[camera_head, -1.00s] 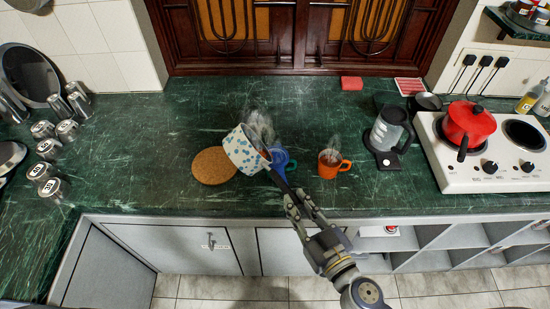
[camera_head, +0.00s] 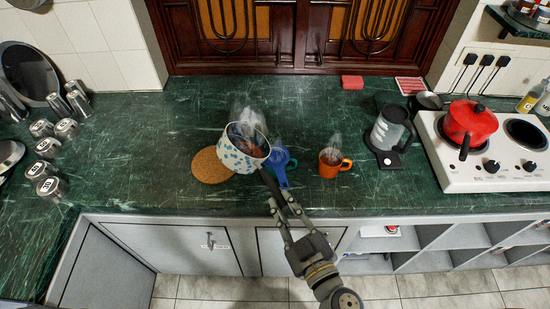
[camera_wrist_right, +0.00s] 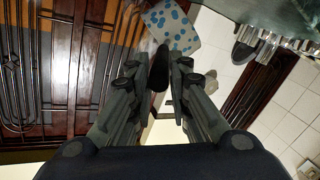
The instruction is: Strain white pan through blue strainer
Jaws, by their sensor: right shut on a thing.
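The white pan (camera_head: 237,160) with blue spots holds dark steaming liquid and is nearly level above the counter. It also shows in the right wrist view (camera_wrist_right: 172,26). My right gripper (camera_head: 274,192) is shut on its black handle (camera_wrist_right: 159,72). The blue strainer (camera_head: 280,172) rests just right of the pan, seemingly on a teal cup (camera_head: 291,163) that is mostly hidden. The pan hides part of the strainer's left side. My left gripper is not in view.
A round cork mat (camera_head: 207,168) lies left of the pan. A steaming orange mug (camera_head: 330,163) stands to the right, with a grey kettle (camera_head: 388,128) beyond it. A red pot (camera_head: 470,122) sits on the white stove (camera_head: 490,176). The counter's left middle is clear.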

